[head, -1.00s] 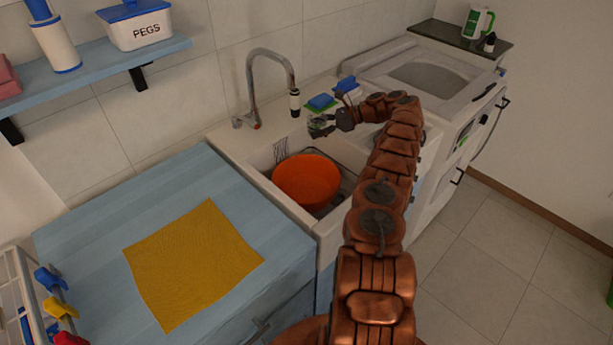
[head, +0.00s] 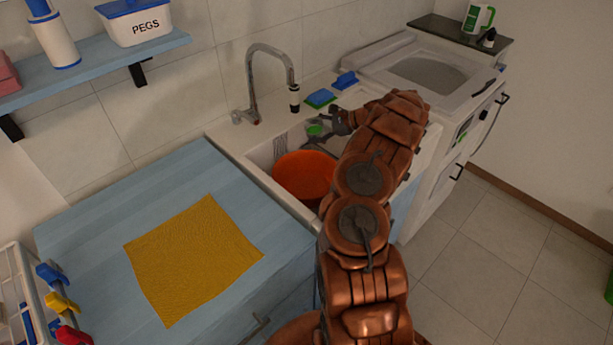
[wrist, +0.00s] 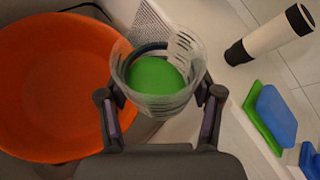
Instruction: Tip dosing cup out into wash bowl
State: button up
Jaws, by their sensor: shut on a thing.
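The dosing cup (wrist: 178,98) is a clear ribbed cup with green contents (wrist: 155,76) in the wrist view. My gripper (wrist: 163,118) is shut on it, one finger on each side. The wash bowl (head: 303,176) is an orange round bowl in the sink. In the wrist view the bowl (wrist: 50,85) is to the left of the cup and looks empty. My arm hides part of the bowl's right side in the head view.
The tap (head: 252,85) rises behind the sink. A blue and green sponge (head: 320,98) and a blue brush (head: 345,80) lie on the back ledge. A yellow cloth (head: 193,260) lies on the blue counter. A washing machine (head: 425,72) stands to the right.

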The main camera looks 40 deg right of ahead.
jog(key=f+b, duration=0.1)
jog(key=a+f+n+b, duration=0.1)
jog(key=b, duration=0.1)
jog(key=shift+s+f, duration=0.25)
jog(key=shift+s, duration=0.15)
jog(key=shift+r+t+h, duration=0.15)
jog(key=shift+t+h, duration=0.15)
jog(key=shift+a+f+b, duration=0.2)
jog(key=shift+b, duration=0.45)
jog(key=shift+s+a+f+n, duration=0.1)
jog(key=shift+n, duration=0.2)
jog(key=shift+f+t+b, duration=0.1)
jog(key=shift+t+b, duration=0.2)
jog(key=shift+b, duration=0.7)
jog(key=shift+a+f+n+h+b, duration=0.1)
jog(key=shift+f+n+h+b, duration=0.1)
jog(key=shift+n+h+b, duration=0.4)
jog(key=shift+f+b, duration=0.1)
jog(key=shift+b, duration=1)
jog(key=shift+s+f+n+t+h+b, duration=0.1)
jog(key=shift+f+n+t+h+b, duration=0.5)
jog(key=shift+b, duration=3)
jog(key=shift+s+a+r+n+t+b, duration=0.1)
jog(key=shift+r+n+t+b, duration=0.45)
jog(key=shift+b, duration=1.7)
